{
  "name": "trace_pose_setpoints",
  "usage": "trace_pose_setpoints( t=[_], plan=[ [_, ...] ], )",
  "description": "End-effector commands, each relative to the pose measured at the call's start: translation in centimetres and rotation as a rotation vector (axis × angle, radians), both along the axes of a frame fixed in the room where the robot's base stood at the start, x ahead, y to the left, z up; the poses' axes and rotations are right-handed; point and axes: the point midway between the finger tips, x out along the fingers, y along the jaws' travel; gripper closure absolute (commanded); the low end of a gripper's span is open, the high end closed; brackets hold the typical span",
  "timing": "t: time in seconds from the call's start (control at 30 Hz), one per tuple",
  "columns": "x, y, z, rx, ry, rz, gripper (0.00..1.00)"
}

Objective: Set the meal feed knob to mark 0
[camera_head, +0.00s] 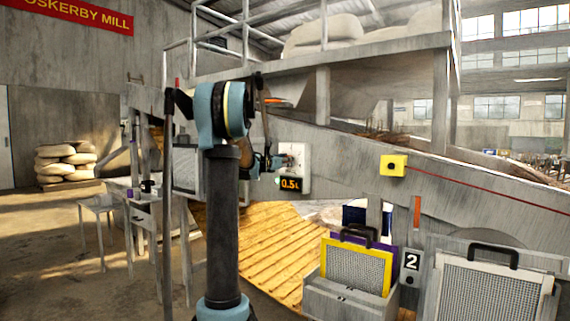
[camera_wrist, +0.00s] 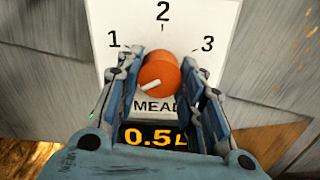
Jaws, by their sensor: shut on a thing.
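The orange meal feed knob (camera_wrist: 160,72) sits on a white dial plate (camera_wrist: 190,18) marked 1, 2 and 3, with the word MEAL partly covered below it. Its white pointer line points to the lower left, below mark 1. No 0 mark shows; my fingers cover the lower sides of the dial. My gripper (camera_wrist: 160,66) is shut on the knob, one finger at each side. A display (camera_wrist: 150,138) under the dial reads 0.5, with a further character partly hidden. In the head view my gripper (camera_head: 278,162) is at the white panel (camera_head: 300,152).
A yellow box (camera_head: 393,166) is mounted on the sloping chute to the right. A yellow-framed mesh screen (camera_head: 357,264) stands in a grey holder at the lower right, beside a 2 sign (camera_head: 411,262). A table (camera_head: 147,205) stands to the left; floor beyond it is open.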

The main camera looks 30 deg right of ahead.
Motion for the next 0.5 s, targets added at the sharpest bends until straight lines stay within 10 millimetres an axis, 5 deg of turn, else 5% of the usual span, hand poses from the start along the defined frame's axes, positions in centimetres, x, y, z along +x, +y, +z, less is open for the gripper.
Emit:
trace_pose_setpoints(
  t=[0.2,0.23,0.3,0.5],
  plan=[
    [0.14,0.40,-0.43,0.007,-0.004,0.007,0.88],
    [0.13,0.40,-0.43,0.007,-0.004,0.007,0.58],
    [0.13,0.40,-0.43,0.006,-0.003,0.007,0.44],
    [0.22,0.41,-0.35,0.005,-0.002,0.008,0.44]
  ],
)
